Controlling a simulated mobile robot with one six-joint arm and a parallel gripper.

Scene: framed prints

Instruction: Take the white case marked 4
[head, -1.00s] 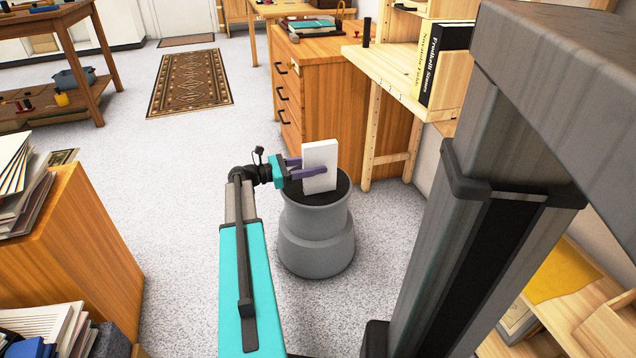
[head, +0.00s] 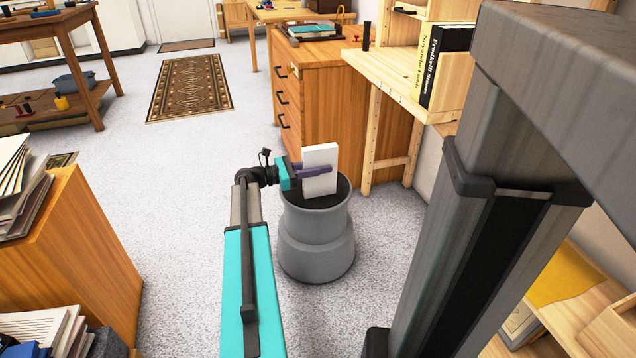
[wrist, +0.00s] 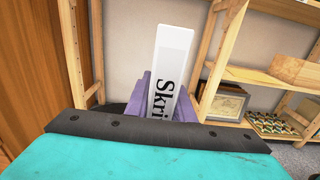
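A white upright case (head: 320,157) stands on the dark top of a round grey pedestal (head: 316,228) in the head view. In the wrist view the white case (wrist: 168,75) rises between my two purple fingers and carries black letters reading "Skri" along its face. No 4 can be made out. My gripper (head: 315,171) reaches in from the left, with one finger across the near face of the case. The other finger is hidden behind the case. My gripper (wrist: 165,103) has a finger on each side of the case; I cannot tell if they press on it.
A wooden drawer cabinet (head: 325,95) stands behind the pedestal. A light wood shelf unit (head: 390,75) holding black and white books (head: 440,65) is to the right. A wooden cabinet (head: 85,260) with papers is at left. The carpet between is clear.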

